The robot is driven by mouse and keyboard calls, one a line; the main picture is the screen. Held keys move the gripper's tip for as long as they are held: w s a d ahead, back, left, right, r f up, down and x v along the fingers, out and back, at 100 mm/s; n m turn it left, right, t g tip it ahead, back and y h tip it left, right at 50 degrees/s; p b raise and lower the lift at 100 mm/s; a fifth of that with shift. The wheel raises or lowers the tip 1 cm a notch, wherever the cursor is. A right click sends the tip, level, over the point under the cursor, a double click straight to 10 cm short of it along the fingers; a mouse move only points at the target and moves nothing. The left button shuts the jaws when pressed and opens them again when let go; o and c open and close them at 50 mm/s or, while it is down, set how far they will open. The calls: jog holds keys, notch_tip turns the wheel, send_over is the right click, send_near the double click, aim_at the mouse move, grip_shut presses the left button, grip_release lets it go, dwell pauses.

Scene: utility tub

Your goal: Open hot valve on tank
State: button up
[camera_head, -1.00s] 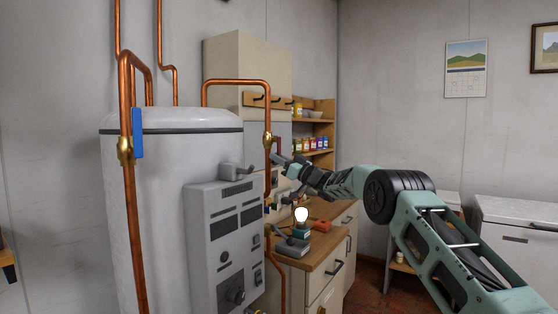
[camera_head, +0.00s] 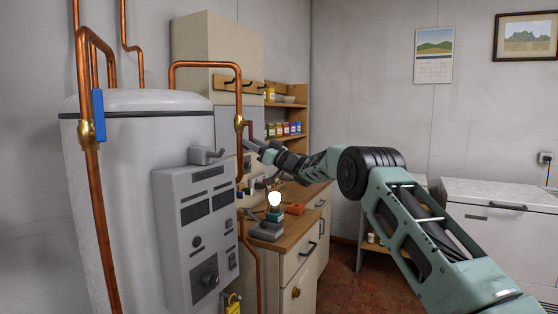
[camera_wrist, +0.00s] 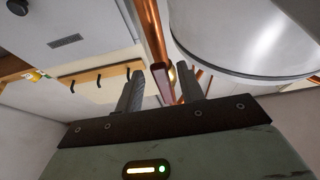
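The tank (camera_head: 140,140) is a white cylinder at the left in the head view. A copper pipe on its right side carries a brass valve (camera_head: 239,123) with a dark red handle (camera_head: 250,130). The handle also shows in the wrist view (camera_wrist: 162,86), hanging beside the copper pipe between my fingers. My gripper (camera_head: 254,150) is right by this handle; in the wrist view (camera_wrist: 162,76) its fingers are apart, one on each side of the handle. I cannot tell whether either finger touches it. Another brass valve, with a blue handle (camera_head: 98,116), is on the left pipe.
A grey control box (camera_head: 195,235) sticks out from the tank's front. A wooden-topped counter (camera_head: 300,215) below my arm holds a lit bulb lamp (camera_head: 274,200) and an orange-red object (camera_head: 295,209). A tall cabinet (camera_head: 215,45) and shelves of jars stand behind. Red floor shows at the right.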

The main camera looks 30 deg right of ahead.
jog(key=b+v, duration=0.4)
jog(key=v, duration=1.2)
